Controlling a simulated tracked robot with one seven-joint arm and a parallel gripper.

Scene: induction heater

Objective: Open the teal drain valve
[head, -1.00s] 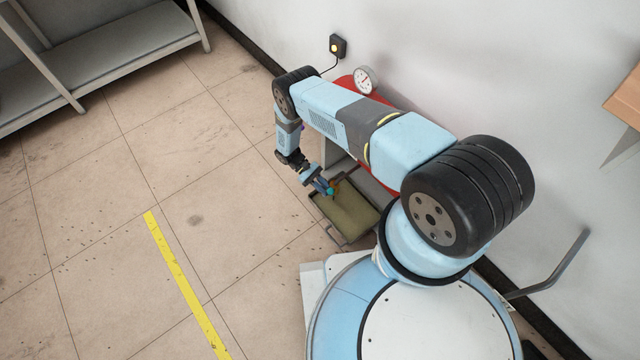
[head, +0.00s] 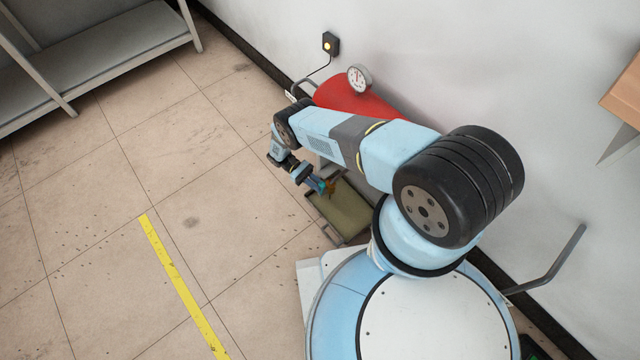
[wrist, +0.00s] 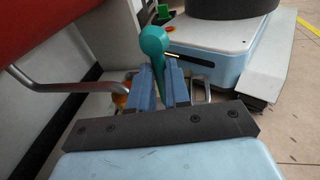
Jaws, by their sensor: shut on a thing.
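The teal drain valve handle (wrist: 155,42) shows in the wrist view as a rounded knob with a lever running down between my blue fingers. My gripper (wrist: 160,85) is shut on this lever, and the knob sticks out beyond the fingertips. Only a little teal shows there. The fitting is partly hidden behind the fingers in the wrist view (wrist: 122,98). The handle's exact angle is hard to tell.
The red tank (head: 364,98) with a round gauge (head: 359,78) stands against the wall, behind my arm. The olive tray (head: 350,213) lies below the fitting. A bent metal bar (wrist: 60,86) is close left of my gripper. Open floor lies left, with a yellow line (head: 180,283).

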